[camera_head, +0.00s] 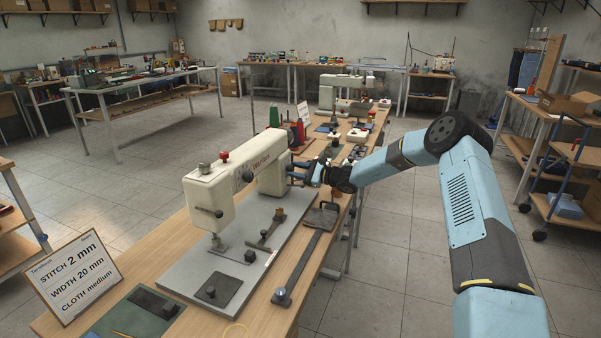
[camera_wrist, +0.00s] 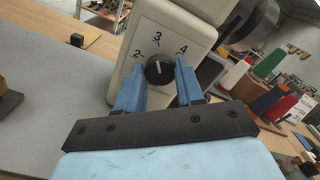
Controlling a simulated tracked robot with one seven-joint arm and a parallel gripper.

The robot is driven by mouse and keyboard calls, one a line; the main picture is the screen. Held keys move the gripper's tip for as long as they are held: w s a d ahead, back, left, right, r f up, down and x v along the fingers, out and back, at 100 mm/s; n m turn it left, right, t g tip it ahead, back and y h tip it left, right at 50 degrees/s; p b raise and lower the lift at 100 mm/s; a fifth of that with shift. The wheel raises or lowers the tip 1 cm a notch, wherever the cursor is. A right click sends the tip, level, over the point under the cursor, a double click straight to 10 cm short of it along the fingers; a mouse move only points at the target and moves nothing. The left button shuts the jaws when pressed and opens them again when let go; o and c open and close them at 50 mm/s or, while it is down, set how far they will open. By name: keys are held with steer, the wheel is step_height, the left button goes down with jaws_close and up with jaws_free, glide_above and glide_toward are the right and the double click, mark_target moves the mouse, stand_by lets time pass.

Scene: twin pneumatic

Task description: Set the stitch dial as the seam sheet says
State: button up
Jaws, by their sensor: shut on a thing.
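The seam sheet (camera_head: 75,279) stands at the front left and reads stitch 2 mm, width 20 mm, cloth medium. The cream sewing machine (camera_head: 238,180) stands on a grey plate on the bench. Its black round stitch dial (camera_wrist: 159,70) shows in the wrist view, with 2, 3 and 4 printed around its upper side. The dial's pale mark points up, roughly at 3. My gripper (camera_wrist: 160,82) has its blue fingers on either side of the dial, shut on it. In the head view my gripper (camera_head: 305,174) is at the machine's right end, and the dial is hidden there.
A flat metal bar (camera_head: 302,268) with a dark pad lies on the bench to the right of the machine. Red and green spools (camera_wrist: 280,105) stand beyond the machine. A second cream machine (camera_head: 345,83) stands farther back. Open floor lies right of the bench.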

steer(key=n, duration=0.6)
steer(key=shift+s+a+f+n, duration=0.2)
steer(key=shift+s+a+n, duration=0.1)
steer(key=shift+s+a, duration=0.1)
steer(key=n, duration=0.3)
steer(key=shift+f, duration=0.1)
steer(key=shift+d+n, duration=0.1)
steer(key=shift+n, duration=0.4)
steer(key=shift+d+f, duration=0.1)
steer(key=shift+w+d, duration=0.1)
steer(key=o, duration=0.8)
steer(key=shift+o, duration=1.2)
steer(key=shift+w, duration=0.1)
steer(key=shift+r, duration=0.2)
steer(key=shift+d, duration=0.1)
